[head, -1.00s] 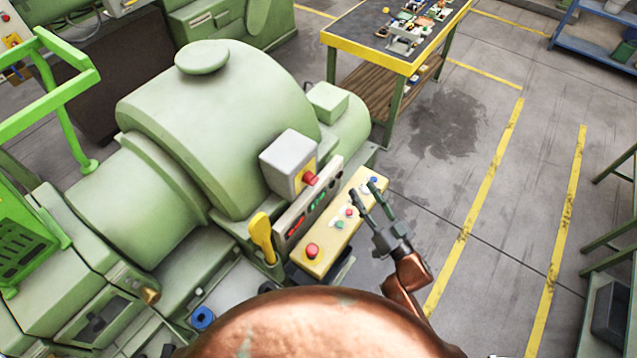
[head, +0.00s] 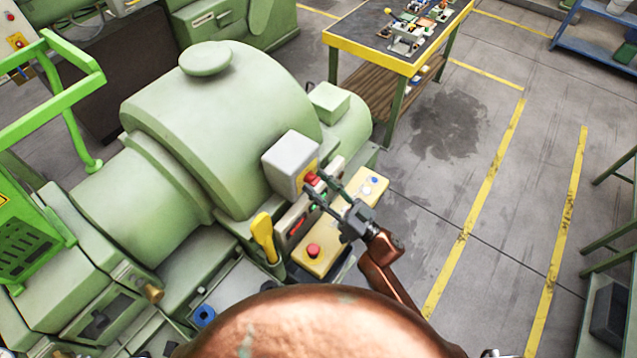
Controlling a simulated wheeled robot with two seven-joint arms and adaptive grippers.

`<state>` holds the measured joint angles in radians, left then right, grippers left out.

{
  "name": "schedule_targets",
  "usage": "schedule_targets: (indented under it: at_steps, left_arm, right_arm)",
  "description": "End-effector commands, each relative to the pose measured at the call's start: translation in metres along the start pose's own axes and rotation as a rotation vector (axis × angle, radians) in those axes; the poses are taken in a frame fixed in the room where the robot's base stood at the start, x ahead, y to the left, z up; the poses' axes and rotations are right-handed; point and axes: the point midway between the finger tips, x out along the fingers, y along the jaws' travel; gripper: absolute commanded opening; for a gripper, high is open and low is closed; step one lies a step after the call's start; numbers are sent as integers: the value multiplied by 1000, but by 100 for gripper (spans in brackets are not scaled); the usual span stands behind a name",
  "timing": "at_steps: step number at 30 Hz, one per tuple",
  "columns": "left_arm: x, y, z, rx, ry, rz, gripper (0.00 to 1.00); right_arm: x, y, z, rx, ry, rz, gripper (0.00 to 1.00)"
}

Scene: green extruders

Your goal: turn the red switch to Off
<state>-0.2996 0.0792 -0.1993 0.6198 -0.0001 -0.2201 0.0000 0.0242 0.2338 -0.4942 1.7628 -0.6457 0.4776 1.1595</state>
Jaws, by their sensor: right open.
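The red switch (head: 312,179) is a small red knob on a yellow plate at the side of a grey box (head: 290,160) on the green machine. My right gripper (head: 320,187) is open, its two dark fingers pointing up and left at the switch. The fingertips lie very close to the switch in the picture, one on its right and one just below it. I cannot tell whether they touch it. The switch's setting is too small to read. My left gripper is not in view.
A yellow control panel (head: 318,258) with a red button (head: 313,250) lies below my right gripper. A yellow lever (head: 264,238) stands left of it. The green machine body (head: 215,130) fills the left.

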Motion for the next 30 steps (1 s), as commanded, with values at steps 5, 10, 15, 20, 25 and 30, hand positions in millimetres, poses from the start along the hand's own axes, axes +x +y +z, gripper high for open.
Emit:
schedule_targets:
  at_steps: [5,10,15,20,25,30]
  left_arm:
    - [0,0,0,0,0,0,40]
    - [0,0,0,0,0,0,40]
    - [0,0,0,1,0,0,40]
    - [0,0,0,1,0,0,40]
    - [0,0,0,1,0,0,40]
    - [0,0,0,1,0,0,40]
  right_arm:
    - [2,0,0,-1,0,0,41]
    - [2,0,0,-1,0,0,37]
    - [2,0,0,-1,0,1,25]
    - [2,0,0,-1,0,1,14]
    - [2,0,0,-1,0,1,2]
    - [2,1,0,-5,0,0,0]
